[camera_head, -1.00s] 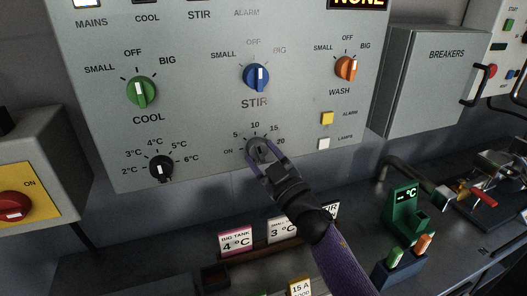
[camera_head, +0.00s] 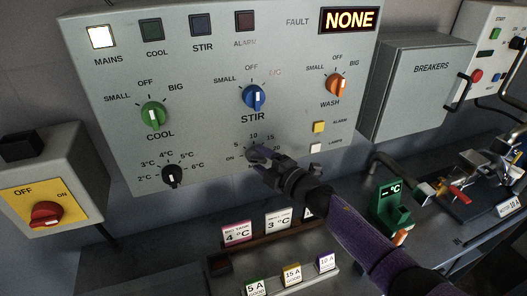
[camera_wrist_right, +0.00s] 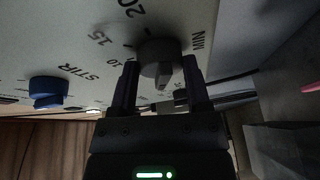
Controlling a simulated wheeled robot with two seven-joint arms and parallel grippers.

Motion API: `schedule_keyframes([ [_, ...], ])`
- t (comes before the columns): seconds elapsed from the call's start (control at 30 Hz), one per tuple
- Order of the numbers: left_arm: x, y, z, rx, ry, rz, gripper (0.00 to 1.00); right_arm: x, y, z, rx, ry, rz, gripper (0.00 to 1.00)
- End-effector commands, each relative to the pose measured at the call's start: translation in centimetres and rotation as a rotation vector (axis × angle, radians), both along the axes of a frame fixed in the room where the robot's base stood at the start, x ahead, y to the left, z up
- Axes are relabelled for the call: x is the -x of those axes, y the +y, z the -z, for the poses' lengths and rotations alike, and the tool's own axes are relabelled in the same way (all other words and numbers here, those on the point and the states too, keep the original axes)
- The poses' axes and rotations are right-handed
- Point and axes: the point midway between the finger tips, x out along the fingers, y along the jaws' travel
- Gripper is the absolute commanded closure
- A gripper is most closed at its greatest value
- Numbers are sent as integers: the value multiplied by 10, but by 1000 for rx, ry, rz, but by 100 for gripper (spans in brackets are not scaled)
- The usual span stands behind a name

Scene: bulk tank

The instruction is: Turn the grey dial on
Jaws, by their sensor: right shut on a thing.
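The grey dial (camera_head: 252,151) sits low on the control panel below the blue STIR knob, with a scale of ON, 5, 10, 15 around it. It is largely hidden by the gripper in the head view. In the right wrist view the round grey dial (camera_wrist_right: 160,50) with its ridge sits between the two dark fingers. My right gripper (camera_head: 259,156) is shut on the dial, its arm coming in from the lower right. It also shows in the right wrist view (camera_wrist_right: 161,80). The dial's pointer setting cannot be read clearly. My left gripper is not in view.
The control panel (camera_head: 205,75) also has a green COOL knob (camera_head: 153,115), an orange WASH knob (camera_head: 336,84) and a black temperature dial (camera_head: 172,175). A red switch (camera_head: 46,213) is at left. Label cards and a green thermometer (camera_head: 396,207) stand on the bench below.

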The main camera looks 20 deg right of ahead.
Motion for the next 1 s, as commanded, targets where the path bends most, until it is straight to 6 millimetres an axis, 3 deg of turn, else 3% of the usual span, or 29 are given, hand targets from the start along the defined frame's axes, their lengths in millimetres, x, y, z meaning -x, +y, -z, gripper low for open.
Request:
schedule_keyframes([
  [0.1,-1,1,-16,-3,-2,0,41,0,0,-5,97,-2,0,98],
  [0.4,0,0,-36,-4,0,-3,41,0,1,-5,288,-9,-2,98],
  [1.0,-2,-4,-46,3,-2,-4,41,1,2,-2,397,-10,-1,98],
])
